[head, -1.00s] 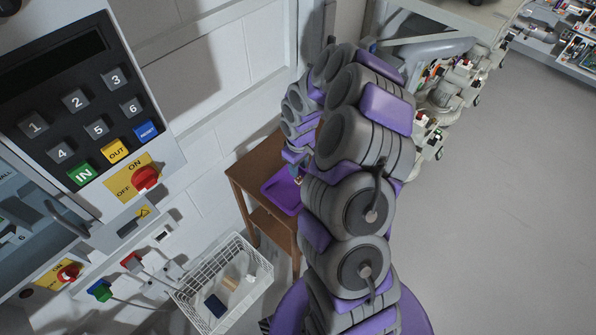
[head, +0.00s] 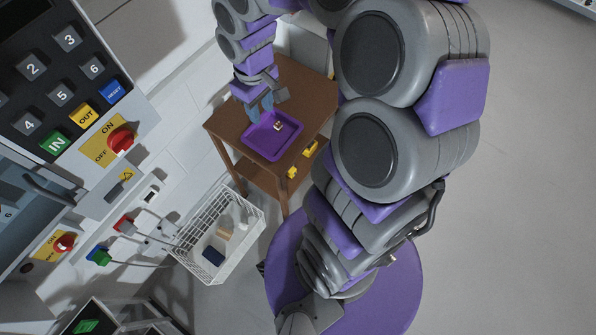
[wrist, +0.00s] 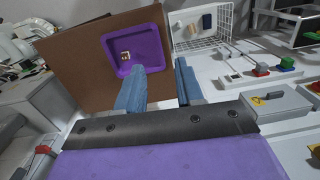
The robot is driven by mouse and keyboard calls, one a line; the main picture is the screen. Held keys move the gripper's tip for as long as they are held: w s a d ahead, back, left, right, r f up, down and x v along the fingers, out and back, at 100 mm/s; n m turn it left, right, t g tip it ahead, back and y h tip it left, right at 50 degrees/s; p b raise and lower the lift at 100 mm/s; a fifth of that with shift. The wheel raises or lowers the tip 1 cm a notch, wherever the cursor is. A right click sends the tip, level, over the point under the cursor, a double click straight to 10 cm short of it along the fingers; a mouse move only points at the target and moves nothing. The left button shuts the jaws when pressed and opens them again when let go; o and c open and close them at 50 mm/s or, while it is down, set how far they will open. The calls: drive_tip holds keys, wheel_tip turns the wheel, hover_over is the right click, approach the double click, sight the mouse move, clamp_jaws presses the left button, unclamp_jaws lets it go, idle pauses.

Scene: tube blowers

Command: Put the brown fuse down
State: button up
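A small pale-and-brown piece (head: 279,126), which looks like the brown fuse, lies inside the purple tray (head: 268,154). It also shows in the wrist view (wrist: 126,55), towards the tray's left side; its fine detail is too small to tell. The tray rests on a brown wooden table (head: 222,122). My gripper (head: 262,107) is over the tray's far-left part, apart from the piece. In the wrist view my gripper (wrist: 161,68) has its two blue fingers spread, with nothing between them.
A white wire basket (head: 250,218) holding a dark blue block (head: 213,255) and a tan block (head: 225,232) hangs by the table. A control panel (head: 62,68) with a keypad and red switches is at the left. Yellow items (head: 310,149) sit at the table's front side. Grey floor at right is clear.

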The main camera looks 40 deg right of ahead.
drive_tip(key=s+a+r+m, duration=0.1)
drive_tip(key=s+r, duration=0.1)
drive_tip(key=s, duration=0.5)
drive_tip(key=s+a+r+m, duration=0.1)
drive_tip(key=s+a+r, duration=0.1)
drive_tip(key=s, duration=0.6)
drive_tip(key=s+a+r+m+g, duration=0.1)
drive_tip(key=s+r, duration=0.2)
drive_tip(key=s, duration=0.4)
drive_tip(key=shift+s+a+m, duration=0.15)
drive_tip(key=shift+a+m, duration=0.15)
drive_tip(key=shift+a, duration=0.05)
